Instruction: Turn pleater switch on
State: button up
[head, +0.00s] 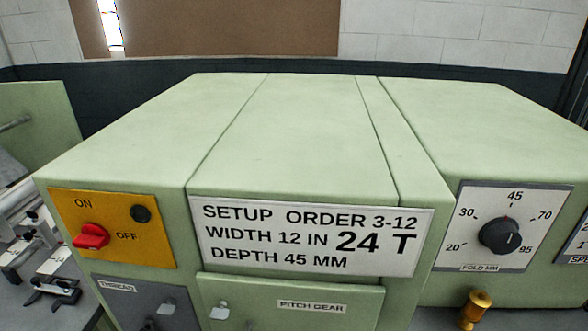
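The pleater switch is a red rotary knob (90,236) on a yellow plate (165,252) at the left of the green machine's front. ON is printed above the knob and OFF to its right. The knob's handle lies roughly sideways, in line with the OFF label. A dark round lamp or button (140,213) sits at the plate's upper right and looks unlit. My gripper is not in the head view.
A setup order sign (310,238) is right of the switch. A fold dial (500,237) and a brass knob (474,306) are farther right. Grey THREAD (120,300) and green PITCH GEAR (290,290) panels lie below. Metal fixtures (45,270) stand at the lower left.

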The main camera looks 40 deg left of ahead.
aim_at(94, 236)
jog(key=u, duration=2.75)
jog(key=i+j, duration=0.3)
jog(key=i+j+u, duration=0.1)
jog(key=i+j, duration=0.2)
jog(key=j, duration=0.2)
